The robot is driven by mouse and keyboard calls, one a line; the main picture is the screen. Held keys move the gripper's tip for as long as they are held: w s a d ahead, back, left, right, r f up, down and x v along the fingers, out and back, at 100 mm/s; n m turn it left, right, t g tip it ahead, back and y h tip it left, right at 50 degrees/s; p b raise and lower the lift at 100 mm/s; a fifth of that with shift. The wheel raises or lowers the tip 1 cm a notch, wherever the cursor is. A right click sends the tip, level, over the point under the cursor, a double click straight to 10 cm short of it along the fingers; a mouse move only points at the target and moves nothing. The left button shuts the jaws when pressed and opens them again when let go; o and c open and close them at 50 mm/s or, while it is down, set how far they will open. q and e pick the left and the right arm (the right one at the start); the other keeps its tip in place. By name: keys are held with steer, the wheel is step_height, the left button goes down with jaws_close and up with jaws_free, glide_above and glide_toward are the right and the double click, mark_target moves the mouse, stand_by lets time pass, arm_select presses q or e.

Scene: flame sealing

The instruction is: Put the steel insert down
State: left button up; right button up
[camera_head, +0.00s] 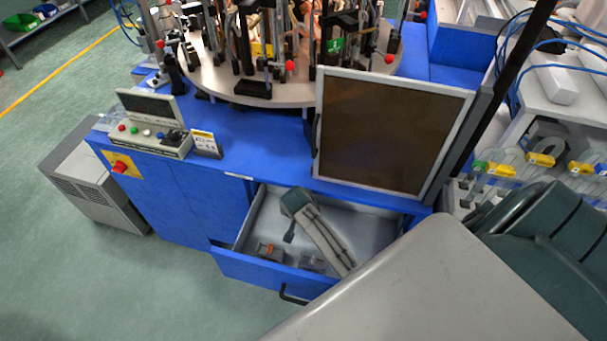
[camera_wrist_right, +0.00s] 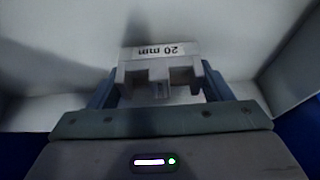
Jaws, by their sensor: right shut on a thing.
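The steel insert (camera_wrist_right: 160,52) is a grey notched block marked "20 mm", seen upside down in the right wrist view. My right gripper (camera_wrist_right: 160,82) is shut on it, one finger on each side. Pale grey walls and a pale floor surround it, like the inside of the open drawer (camera_head: 375,215). I cannot tell whether the insert touches the floor. In the head view a grey and dark green part, which looks like my right wrist, is over the drawer; the held insert is not visible there. My left gripper is not in view.
In the drawer's front part lie a small grey piece with orange (camera_head: 270,250) and another small grey piece (camera_head: 312,262). A dark framed panel (camera_head: 390,130) stands above the drawer's back edge. A control box (camera_head: 148,125) stands on the blue bench (camera_head: 240,150).

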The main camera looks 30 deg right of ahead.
steer(key=shift+f, duration=0.65)
steer(key=shift+s+a+r, duration=0.1)
steer(key=o, duration=1.3)
steer(key=shift+f, duration=0.2)
steer(key=shift+c, duration=0.2)
steer(key=shift+r, duration=0.1)
steer(key=v, duration=1.2)
steer(key=shift+r, duration=0.1)
